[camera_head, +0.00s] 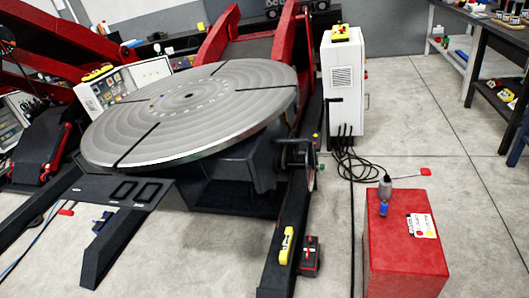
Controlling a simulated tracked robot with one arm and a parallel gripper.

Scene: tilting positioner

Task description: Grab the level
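A small yellow thing with dark marks, which looks like the level (286,245), rests on the black leg of the positioner's base, low in the middle of the picture. It is upright or leaning there; I cannot tell which. Above it is the positioner's large round grey table (190,110), tilted and with radial slots. My gripper does not show in this view.
A red box (405,270) stands at lower right, with a grey and blue tool (385,195) and a label on top. A black and red pedal (309,257) sits beside the leg. Cables (355,165) lie by the white cabinet (344,85). Floor at right is mostly clear.

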